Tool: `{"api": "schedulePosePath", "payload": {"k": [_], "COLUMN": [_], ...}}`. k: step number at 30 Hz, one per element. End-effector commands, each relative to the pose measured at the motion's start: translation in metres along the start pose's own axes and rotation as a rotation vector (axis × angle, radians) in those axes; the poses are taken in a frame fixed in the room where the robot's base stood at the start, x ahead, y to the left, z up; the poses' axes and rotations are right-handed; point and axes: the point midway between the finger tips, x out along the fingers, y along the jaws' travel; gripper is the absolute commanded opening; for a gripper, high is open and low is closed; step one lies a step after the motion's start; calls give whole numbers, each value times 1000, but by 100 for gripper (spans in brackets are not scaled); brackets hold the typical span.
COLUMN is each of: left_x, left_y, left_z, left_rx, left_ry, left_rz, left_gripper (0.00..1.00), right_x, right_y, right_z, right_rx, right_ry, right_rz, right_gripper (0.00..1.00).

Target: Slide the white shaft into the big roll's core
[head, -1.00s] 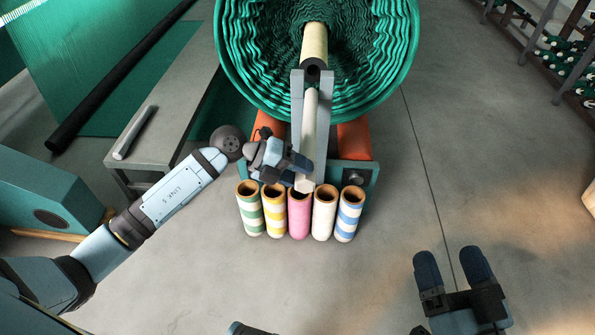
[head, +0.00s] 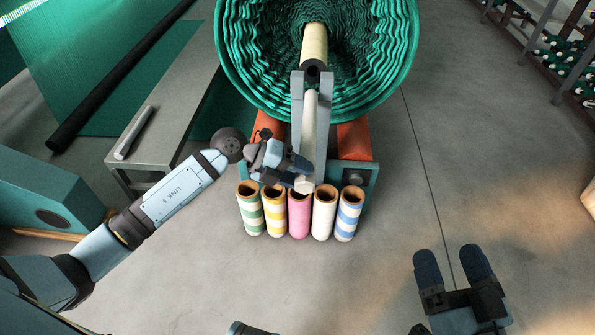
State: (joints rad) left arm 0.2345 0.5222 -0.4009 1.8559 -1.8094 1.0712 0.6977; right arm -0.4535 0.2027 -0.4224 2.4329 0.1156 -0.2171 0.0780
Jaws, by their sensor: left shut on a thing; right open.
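The big green roll (head: 245,60) lies at the top centre with its end facing me. Its cream core (head: 314,40) sticks out toward me and shows a dark open end. The white shaft (head: 309,130) lies lengthwise in a grey cradle (head: 297,95), in line with the core and just in front of its opening. Whether its far tip is inside the core cannot be told. My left gripper (head: 297,165) is shut on the shaft near its near end. My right gripper (head: 455,265) is open and empty over the floor at the lower right.
Several upright tubes (head: 299,215), striped, pink and cream, stand in a row just below the shaft's near end. Orange blocks (head: 354,140) flank the cradle. A grey bench (head: 160,90) with a grey rod (head: 135,132) is at left.

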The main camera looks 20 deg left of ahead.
Motion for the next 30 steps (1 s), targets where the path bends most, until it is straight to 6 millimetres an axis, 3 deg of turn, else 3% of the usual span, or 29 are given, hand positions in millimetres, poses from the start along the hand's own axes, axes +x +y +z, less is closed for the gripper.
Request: {"api": "schedulePosePath", "payload": {"k": [30], "left_x": [-1], "left_y": [-2], "left_z": [1], "left_rx": [6], "left_ry": [-3], "left_rz": [-3], "left_gripper": [0], "right_x": [2], "right_y": [-2], "right_z": [-10], "right_rx": [0], "right_ry": [0], "right_rz": [0], "right_gripper": [78]}}
